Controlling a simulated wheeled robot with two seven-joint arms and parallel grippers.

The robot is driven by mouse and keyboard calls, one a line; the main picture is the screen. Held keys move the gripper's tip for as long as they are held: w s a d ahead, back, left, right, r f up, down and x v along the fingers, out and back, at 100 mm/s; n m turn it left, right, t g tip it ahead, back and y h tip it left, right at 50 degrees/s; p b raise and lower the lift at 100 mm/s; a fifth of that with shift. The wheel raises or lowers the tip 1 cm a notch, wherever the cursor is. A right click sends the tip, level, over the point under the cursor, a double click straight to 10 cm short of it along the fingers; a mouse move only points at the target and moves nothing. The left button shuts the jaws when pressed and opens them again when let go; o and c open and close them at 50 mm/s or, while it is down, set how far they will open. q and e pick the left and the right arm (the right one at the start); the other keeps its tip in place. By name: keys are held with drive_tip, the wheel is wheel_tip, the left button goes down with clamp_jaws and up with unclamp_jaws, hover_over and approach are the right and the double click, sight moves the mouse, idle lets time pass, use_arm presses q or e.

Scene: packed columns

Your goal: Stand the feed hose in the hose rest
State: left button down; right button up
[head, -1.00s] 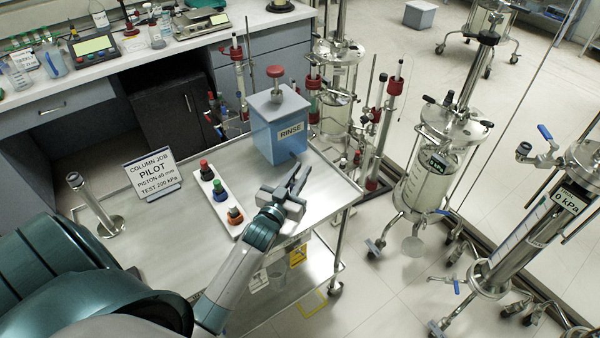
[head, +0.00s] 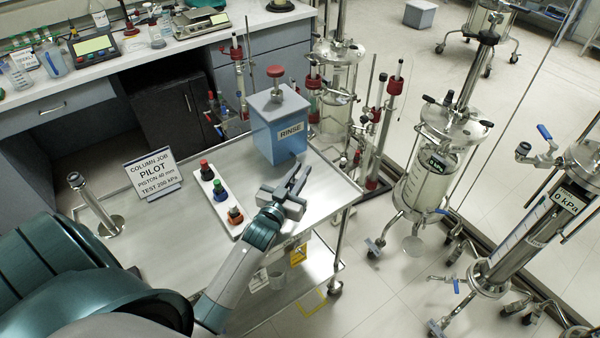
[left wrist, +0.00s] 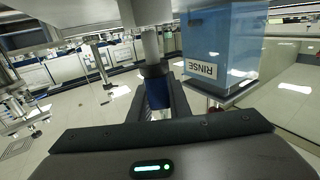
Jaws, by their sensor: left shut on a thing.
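My left gripper (head: 297,186) is over the right part of the steel trolley top, close to the blue RINSE box. It is shut on a slim piece with a blue sleeve, dark collar and grey tube, which looks like the feed hose (left wrist: 157,90) in the left wrist view. The head view hardly shows this piece behind the fingers. A metal tube stand on a round base, perhaps the hose rest (head: 95,204), stands at the trolley's left end, well away from the gripper. My right gripper is not in view.
The RINSE box (head: 278,132) stands behind the gripper and shows inverted in the left wrist view (left wrist: 215,45). A white strip with several coloured knobs (head: 218,199) lies left of the gripper. A PILOT sign (head: 153,172) stands further left. Glass columns (head: 437,165) stand right of the trolley.

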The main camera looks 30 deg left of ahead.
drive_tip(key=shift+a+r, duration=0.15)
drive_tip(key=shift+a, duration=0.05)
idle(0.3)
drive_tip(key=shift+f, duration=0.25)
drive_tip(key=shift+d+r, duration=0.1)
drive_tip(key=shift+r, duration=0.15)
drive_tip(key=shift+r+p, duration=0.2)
drive_tip(key=shift+p, duration=0.1)
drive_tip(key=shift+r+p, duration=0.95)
idle(5.8)
